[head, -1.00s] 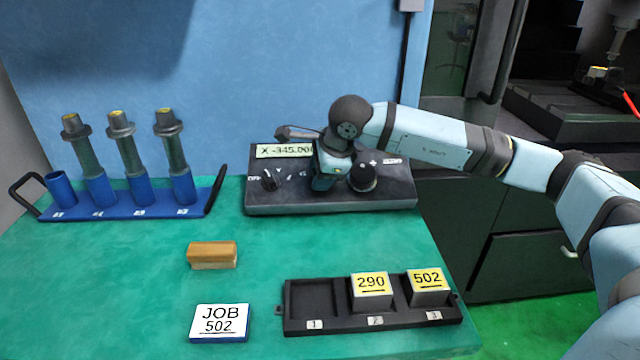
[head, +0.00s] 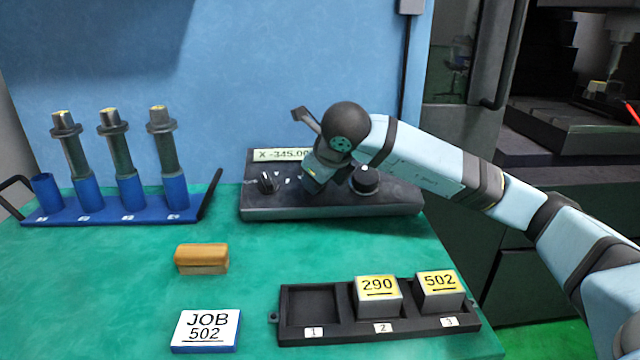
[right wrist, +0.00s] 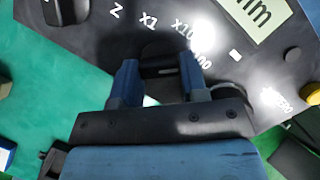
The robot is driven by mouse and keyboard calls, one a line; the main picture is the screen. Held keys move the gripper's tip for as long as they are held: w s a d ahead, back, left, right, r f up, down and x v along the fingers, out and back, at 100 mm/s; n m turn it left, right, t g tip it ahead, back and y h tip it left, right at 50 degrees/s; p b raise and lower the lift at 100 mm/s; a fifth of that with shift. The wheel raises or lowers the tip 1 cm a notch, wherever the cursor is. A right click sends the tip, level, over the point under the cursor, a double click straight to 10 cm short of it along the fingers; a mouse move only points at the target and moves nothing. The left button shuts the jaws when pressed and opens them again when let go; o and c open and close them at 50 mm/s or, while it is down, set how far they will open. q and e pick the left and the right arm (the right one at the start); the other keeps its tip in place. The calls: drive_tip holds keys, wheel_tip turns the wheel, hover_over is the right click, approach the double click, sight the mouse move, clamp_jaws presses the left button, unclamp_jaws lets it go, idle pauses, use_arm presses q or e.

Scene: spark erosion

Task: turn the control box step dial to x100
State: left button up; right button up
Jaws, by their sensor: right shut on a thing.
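The dark control box (head: 290,211) stands at the back of the green bench, with a display reading X -345.00 in the head view. My right gripper (right wrist: 157,66) is over the box face, its two blue fingers on either side of the dark step dial (right wrist: 160,72) and shut on it. The labels X1, X10 and a partly hidden one ending in 00 lie around the dial; the dial's pointer cannot be made out. In the head view my wrist hides the dial. My left gripper is not in view.
The axis knob (head: 267,182) is left of my gripper and the round handwheel (head: 365,179) close on its right. In front are a wooden block (head: 202,259), a JOB 502 card (head: 206,330) and a black tray (head: 312,331). A blue rack (head: 105,218) stands left.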

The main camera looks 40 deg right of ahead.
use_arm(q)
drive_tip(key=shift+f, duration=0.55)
use_arm(e)
drive_tip(key=shift+m, duration=0.6)
drive_tip(key=o, duration=0.9)
use_arm(q)
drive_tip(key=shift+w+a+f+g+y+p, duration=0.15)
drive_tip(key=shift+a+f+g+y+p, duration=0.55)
drive_tip(key=shift+p, duration=0.8)
use_arm(e)
drive_tip(key=shift+a+v, duration=0.15)
drive_tip(key=shift+v, duration=3.35)
drive_tip(key=shift+a+v, duration=0.15)
drive_tip(key=shift+v, duration=3.35)
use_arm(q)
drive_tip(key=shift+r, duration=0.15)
use_arm(e)
drive_tip(key=shift+f, duration=0.15)
